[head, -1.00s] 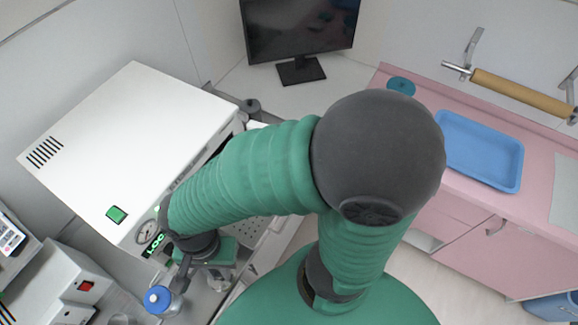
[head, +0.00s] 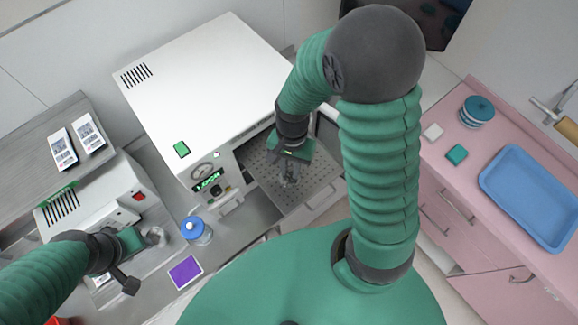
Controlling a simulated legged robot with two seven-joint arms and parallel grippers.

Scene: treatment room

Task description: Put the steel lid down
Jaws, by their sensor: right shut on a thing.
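My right gripper (head: 288,174) points down over the perforated steel tray (head: 318,181) at the open front of the white steriliser (head: 215,75). It is shut on a small shiny piece, the steel lid (head: 287,183), which is mostly hidden by the fingers. I cannot tell if the lid touches the tray. My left gripper (head: 142,262) is at the lower left, beside a small round metallic vessel (head: 155,236); its finger gap is unclear.
A jar with a blue lid (head: 195,230) and a purple pad (head: 185,271) are on the grey counter. A white device (head: 95,200) stands at the left. The pink counter at the right holds a blue tray (head: 535,195) and a teal-topped pot (head: 477,110).

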